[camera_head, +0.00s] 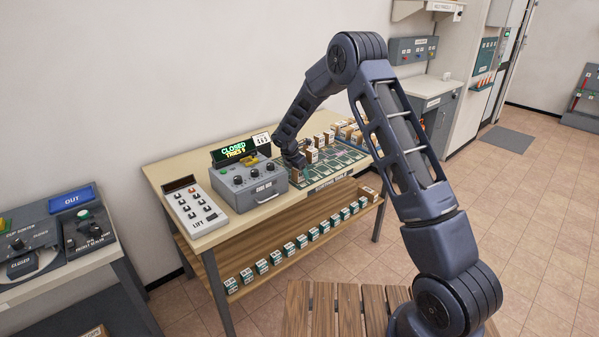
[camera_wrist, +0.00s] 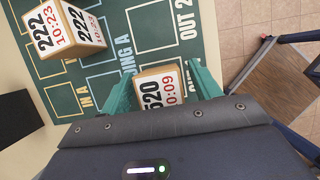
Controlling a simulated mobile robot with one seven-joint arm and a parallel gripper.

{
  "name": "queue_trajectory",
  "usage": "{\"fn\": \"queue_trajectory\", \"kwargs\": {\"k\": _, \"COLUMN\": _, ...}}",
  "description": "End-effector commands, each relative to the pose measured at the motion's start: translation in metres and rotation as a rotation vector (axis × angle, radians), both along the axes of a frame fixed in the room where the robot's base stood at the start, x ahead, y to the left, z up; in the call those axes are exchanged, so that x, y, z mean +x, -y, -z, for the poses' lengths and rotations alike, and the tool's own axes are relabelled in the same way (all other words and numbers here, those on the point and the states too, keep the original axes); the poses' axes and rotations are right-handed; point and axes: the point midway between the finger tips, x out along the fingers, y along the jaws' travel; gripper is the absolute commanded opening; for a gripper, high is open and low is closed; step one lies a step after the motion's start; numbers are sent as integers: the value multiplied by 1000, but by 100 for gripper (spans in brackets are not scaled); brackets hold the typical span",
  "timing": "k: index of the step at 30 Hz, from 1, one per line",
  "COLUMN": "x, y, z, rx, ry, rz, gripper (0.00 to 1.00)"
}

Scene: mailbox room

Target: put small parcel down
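The small parcel (camera_wrist: 158,88) is a brown box with a white top label reading 520 and 10:09. It sits between the two green fingers of my gripper (camera_wrist: 160,84) in the wrist view, with a finger against each side. The gripper appears shut on it. Below is the green sorting mat (camera_wrist: 150,27) with white outlines and lettering. I cannot tell whether the parcel touches the mat. In the head view my gripper (camera_head: 297,163) is low over the left part of the mat (camera_head: 338,162), and the held parcel is mostly hidden there.
A parcel labelled 222 (camera_wrist: 66,30) stands on the mat at the upper left of the wrist view. Several boxes (camera_head: 328,138) stand along the mat's back. A grey control box (camera_head: 250,185) is close left of my gripper. Several small boxes line the lower shelf (camera_head: 270,245).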

Motion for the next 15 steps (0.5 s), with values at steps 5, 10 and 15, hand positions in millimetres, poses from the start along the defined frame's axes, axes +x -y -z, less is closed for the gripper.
{"fn": "queue_trajectory", "kwargs": {"k": 5, "x": 0, "y": 0, "z": 0, "rx": 0, "ry": 0, "rz": 0, "gripper": 62}}
{"fn": "queue_trajectory", "kwargs": {"k": 10, "x": -1, "y": -1, "z": -7, "rx": 1, "ry": 1, "rz": 1, "gripper": 62}}
{"fn": "queue_trajectory", "kwargs": {"k": 15, "x": -8, "y": -8, "z": -30, "rx": 2, "ry": 2, "rz": 0, "gripper": 62}}
